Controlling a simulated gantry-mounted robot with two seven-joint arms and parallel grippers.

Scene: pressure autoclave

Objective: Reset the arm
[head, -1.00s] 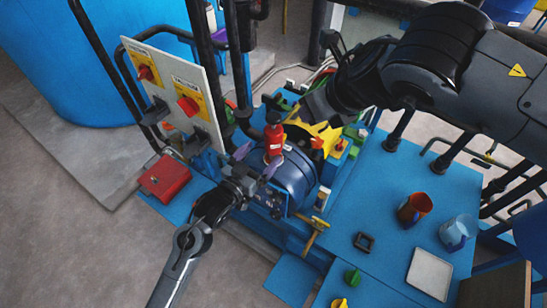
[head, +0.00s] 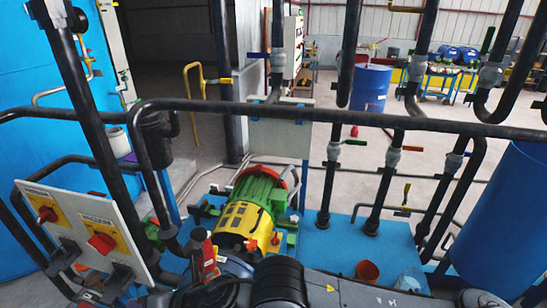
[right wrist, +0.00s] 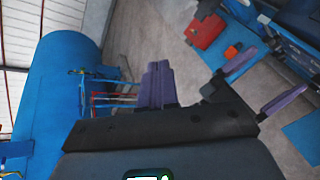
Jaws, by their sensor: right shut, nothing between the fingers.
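My right arm (head: 280,287) crosses the bottom of the head view; its gripper is hidden there. In the right wrist view my right gripper (right wrist: 157,70) has its purple fingers together with nothing between them. Beyond it, at the right, my left gripper (right wrist: 268,80) shows two purple fingers spread wide apart, with nothing seen between them. My left gripper cannot be made out in the head view.
A control panel (head: 80,235) with red knobs stands at the left. A green and yellow motor (head: 247,212) and red cylinder (head: 207,262) are close to my right arm. Dark pipes (head: 330,120) cross in front. A red box (right wrist: 206,32) lies on the floor.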

